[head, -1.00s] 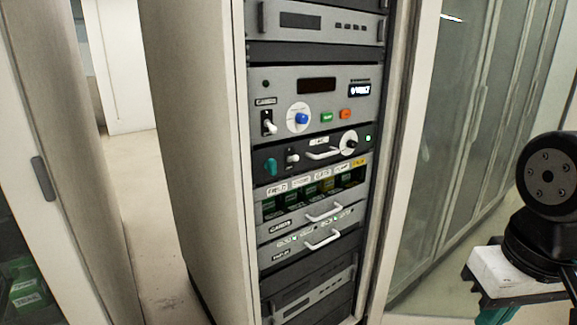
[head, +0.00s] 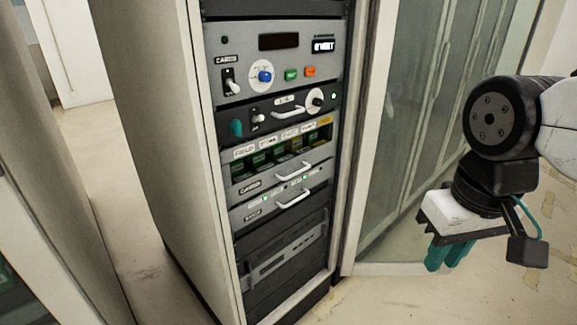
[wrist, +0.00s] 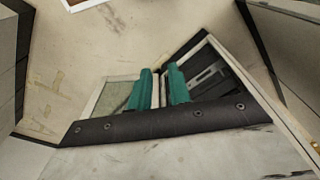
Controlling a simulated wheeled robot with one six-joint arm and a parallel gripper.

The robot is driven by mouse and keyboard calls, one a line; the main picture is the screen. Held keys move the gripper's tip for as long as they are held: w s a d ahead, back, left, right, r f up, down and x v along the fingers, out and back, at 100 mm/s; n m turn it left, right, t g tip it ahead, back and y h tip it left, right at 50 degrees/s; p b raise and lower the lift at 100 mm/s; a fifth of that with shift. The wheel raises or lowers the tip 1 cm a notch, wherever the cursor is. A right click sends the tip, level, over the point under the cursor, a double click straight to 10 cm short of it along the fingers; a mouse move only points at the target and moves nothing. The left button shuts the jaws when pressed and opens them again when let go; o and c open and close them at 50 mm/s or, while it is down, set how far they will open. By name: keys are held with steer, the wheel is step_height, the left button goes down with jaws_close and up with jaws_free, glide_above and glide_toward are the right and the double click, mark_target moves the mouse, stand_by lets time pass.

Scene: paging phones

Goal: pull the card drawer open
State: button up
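The card drawer (head: 267,178) is a grey front in the rack, with a small dark label at its left that seems to read CARDS. Its white bar handle (head: 293,171) shows in the head view. The drawer looks shut, its front in line with the panels around it. My gripper (head: 447,257) has teal fingers pointing down and hangs well to the right of the rack, apart from the handle. In the wrist view my gripper (wrist: 160,88) shows a narrow gap between its fingers and nothing held. The handle cannot be made out there.
A similar drawer with a white handle (head: 293,197) sits just below. A row of green and yellow cards (head: 280,155) lies above. Higher up is a dark panel with another handle (head: 288,113). A glass-doored cabinet (head: 400,130) stands behind my arm. Floor (head: 380,295) is clear at front right.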

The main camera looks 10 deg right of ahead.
step_height(320, 180, down, 4)
steer(key=w+g, duration=0.2)
steer(key=w, duration=0.1)
steer(key=m+t+y, duration=0.4)
steer(key=m+t, duration=1.3)
steer(key=t, duration=0.4)
glide_toward(299, 171)
steer(key=w, duration=0.3)
steer(key=x, duration=0.7)
steer(key=shift+w+a, duration=0.1)
steer(key=shift+a, duration=0.15)
jaws_close()
